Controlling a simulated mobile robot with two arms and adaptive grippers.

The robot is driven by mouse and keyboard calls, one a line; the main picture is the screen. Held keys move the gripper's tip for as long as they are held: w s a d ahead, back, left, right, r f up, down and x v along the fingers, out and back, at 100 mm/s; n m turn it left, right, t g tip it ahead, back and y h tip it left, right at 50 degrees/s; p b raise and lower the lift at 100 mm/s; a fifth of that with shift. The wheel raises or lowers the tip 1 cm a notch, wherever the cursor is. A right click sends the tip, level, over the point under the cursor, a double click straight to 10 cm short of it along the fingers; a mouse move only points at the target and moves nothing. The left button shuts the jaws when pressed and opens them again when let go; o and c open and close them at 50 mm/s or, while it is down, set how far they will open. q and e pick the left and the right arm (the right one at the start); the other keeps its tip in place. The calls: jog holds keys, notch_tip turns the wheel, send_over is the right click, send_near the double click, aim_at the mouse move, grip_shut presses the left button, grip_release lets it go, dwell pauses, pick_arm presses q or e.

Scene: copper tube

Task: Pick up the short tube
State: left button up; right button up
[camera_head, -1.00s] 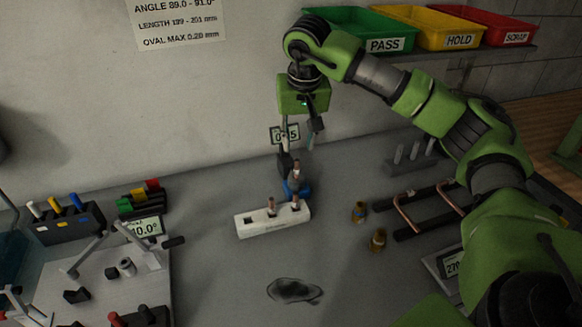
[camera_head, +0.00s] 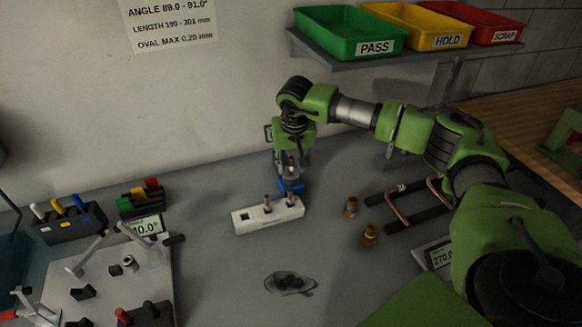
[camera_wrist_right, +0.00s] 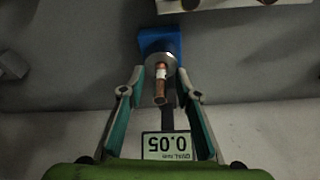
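A short copper tube (camera_wrist_right: 160,84) with a pale band stands in a grey ring on a blue gauge base (camera_wrist_right: 153,40). In the head view, the blue base (camera_head: 291,187) sits behind a white block, with the tube (camera_head: 291,170) above it. My right gripper (camera_wrist_right: 160,73) is open, with one finger on each side of the tube and visible gaps between them. In the head view, the right gripper (camera_head: 290,163) is low at the gauge and its fingers are partly hidden. My left gripper is not in view.
The white block (camera_head: 268,223) holds two copper pieces. The gauge display (camera_wrist_right: 168,146) reads 0.05. A clamp fixture (camera_head: 110,280) stands at the left. Green, yellow and red bins sit on a shelf.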

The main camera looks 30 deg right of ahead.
grip_shut()
jog(key=shift+r, duration=0.1)
